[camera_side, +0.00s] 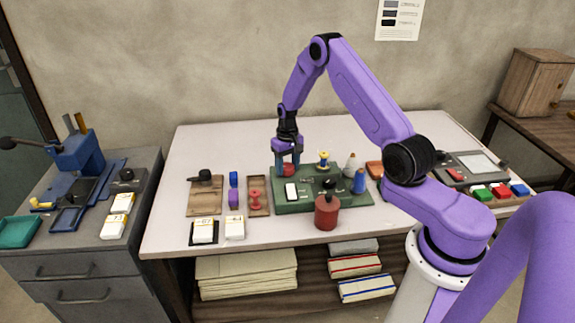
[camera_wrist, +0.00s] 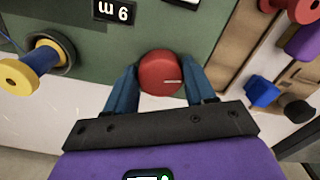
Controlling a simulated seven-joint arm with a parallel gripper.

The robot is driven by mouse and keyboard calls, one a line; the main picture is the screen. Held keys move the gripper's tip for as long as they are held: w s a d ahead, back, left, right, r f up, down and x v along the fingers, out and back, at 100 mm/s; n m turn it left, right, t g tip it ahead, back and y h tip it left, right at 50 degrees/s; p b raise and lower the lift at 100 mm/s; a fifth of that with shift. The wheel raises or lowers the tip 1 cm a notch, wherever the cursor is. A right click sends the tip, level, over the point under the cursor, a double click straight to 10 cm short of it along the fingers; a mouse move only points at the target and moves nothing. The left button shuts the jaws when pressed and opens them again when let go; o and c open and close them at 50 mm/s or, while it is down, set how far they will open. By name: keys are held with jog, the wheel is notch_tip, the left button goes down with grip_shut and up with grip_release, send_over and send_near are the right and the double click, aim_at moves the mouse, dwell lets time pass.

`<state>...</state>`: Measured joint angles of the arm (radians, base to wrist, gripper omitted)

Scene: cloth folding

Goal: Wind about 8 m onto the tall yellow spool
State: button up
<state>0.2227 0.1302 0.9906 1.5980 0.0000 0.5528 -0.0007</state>
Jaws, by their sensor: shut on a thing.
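The tall yellow spool (camera_side: 323,160) stands on the green winding machine (camera_side: 280,207), with blue on its core. In the wrist view the spool (camera_wrist: 32,66) is at the left, its yellow flanges either side of a blue middle. My gripper (camera_side: 288,168) is at the machine's back left and shut on a red knob (camera_wrist: 160,72); its blue fingers press both sides of the knob. The knob carries a pale mark pointing right in the wrist view.
A red pot (camera_side: 326,214) stands at the machine's front, with blue (camera_side: 359,182) and pale (camera_side: 350,164) cones at its right. A brown tray with a red spool (camera_side: 255,199) and purple and blue blocks lie left. White label cards (camera_side: 204,230) lie at the front left. The table's back is clear.

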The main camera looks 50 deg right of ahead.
aim_at(287, 167)
jog(key=o, duration=1)
jog(key=shift+o, duration=0.2)
notch_tip(287, 167, up, 17)
jog(key=shift+r, duration=0.2)
